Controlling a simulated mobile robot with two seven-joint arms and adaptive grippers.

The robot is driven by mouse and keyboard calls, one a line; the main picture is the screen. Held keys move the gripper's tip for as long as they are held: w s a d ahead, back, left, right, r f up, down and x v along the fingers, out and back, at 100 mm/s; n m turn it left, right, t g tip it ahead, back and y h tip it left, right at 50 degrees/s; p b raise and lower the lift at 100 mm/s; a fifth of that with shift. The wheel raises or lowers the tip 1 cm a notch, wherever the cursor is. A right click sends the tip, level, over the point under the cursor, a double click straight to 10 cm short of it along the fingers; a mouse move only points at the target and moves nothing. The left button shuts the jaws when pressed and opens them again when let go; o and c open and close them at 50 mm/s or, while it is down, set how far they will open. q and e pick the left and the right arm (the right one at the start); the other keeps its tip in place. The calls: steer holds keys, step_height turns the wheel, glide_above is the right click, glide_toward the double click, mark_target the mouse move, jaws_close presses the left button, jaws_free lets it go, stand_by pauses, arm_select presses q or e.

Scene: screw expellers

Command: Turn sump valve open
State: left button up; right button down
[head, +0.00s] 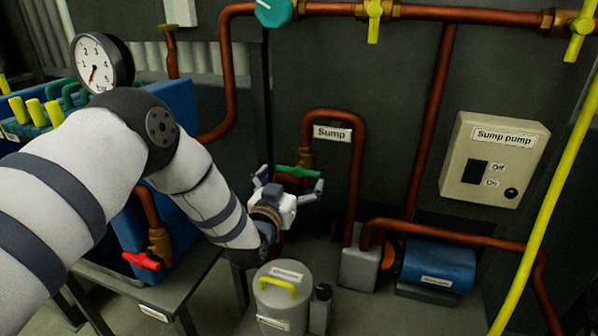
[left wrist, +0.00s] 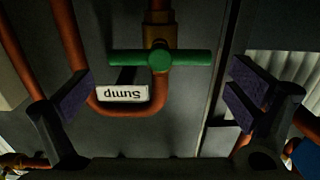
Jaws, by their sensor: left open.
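The sump valve has a green bar handle (head: 297,172) on a brass body, below and left of the white Sump label (head: 332,133). In the left wrist view the green handle (left wrist: 160,58) lies crosswise to the copper pipe, with the label (left wrist: 122,93) upside down below it. My left gripper (head: 292,192) is open at the valve, its fingers spread to either side. In the left wrist view the purple finger pads (left wrist: 160,97) stand wide apart with the handle beyond them, and nothing is between them. Contact with the handle does not show. My right gripper is not in view.
Copper pipes (head: 357,180) run close to the right of the valve. A grey lidded canister (head: 283,300) stands below my left gripper. A blue pump (head: 437,265) and a sump pump switch box (head: 493,160) are to the right. A red-handled valve (head: 141,261) is at left.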

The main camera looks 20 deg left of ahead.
mark_target(297, 172)
arm_select(q)
steer(key=w, duration=0.4)
steer(key=shift+f+b, duration=0.2)
steer(key=shift+b, duration=0.15)
steer(key=shift+w+r, duration=0.15)
steer(key=shift+w, duration=0.1)
steer(key=c, duration=0.9)
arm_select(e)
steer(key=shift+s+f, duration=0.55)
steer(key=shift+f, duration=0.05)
